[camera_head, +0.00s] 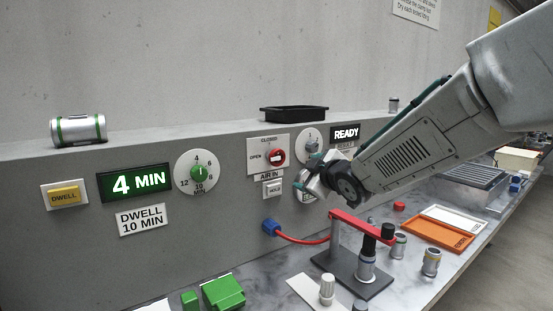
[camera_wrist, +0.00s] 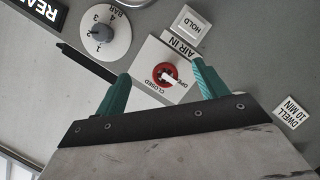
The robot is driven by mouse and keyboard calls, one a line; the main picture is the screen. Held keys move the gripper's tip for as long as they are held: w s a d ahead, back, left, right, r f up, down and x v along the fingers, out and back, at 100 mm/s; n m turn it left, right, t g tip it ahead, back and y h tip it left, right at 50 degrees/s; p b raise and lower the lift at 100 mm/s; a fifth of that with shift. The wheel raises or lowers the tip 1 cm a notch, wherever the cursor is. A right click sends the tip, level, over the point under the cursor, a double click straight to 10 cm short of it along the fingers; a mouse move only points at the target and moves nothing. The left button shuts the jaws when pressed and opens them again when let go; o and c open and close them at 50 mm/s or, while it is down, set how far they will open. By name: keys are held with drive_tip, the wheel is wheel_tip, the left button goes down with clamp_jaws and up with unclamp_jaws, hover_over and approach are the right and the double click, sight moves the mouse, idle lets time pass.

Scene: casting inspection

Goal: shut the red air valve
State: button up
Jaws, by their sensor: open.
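The red air valve (camera_head: 277,157) is a round red knob with a white bar on a white plate on the grey panel, above the AIR IN label. OPEN is printed at its left and CLOSED above it. In the wrist view, which is upside down, the red valve (camera_wrist: 158,71) shows between my fingers, its white bar pointing toward OPEN. My gripper (camera_head: 309,172) is to the right of the valve in the head view, its teal fingers facing the panel. In the wrist view my gripper (camera_wrist: 160,73) is open and empty, and I see no contact with the valve.
The HOLD button (camera_head: 272,189) is below the valve, and the BAR dial (camera_wrist: 103,34) is beside it. A black tray (camera_head: 293,113) sits on the ledge above. On the bench below are a red-armed clamp stand (camera_head: 352,278), a red hose (camera_head: 302,240) and an orange tray (camera_head: 440,233).

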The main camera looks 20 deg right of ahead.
sight(279, 158)
drive_tip(key=w+a+n+y, duration=0.1)
drive_tip(key=w, duration=0.2)
drive_tip(key=w+a+r+n+t+y, duration=0.1)
drive_tip(key=w+a, duration=0.1)
drive_tip(key=w, duration=0.2)
drive_tip(key=w+a+n+t+y, duration=0.1)
drive_tip(key=w+a+n+y, duration=0.1)
drive_tip(key=w, duration=0.2)
drive_tip(key=shift+w+a+r, duration=0.15)
drive_tip(key=shift+w+a, duration=0.05)
drive_tip(key=c, duration=1)
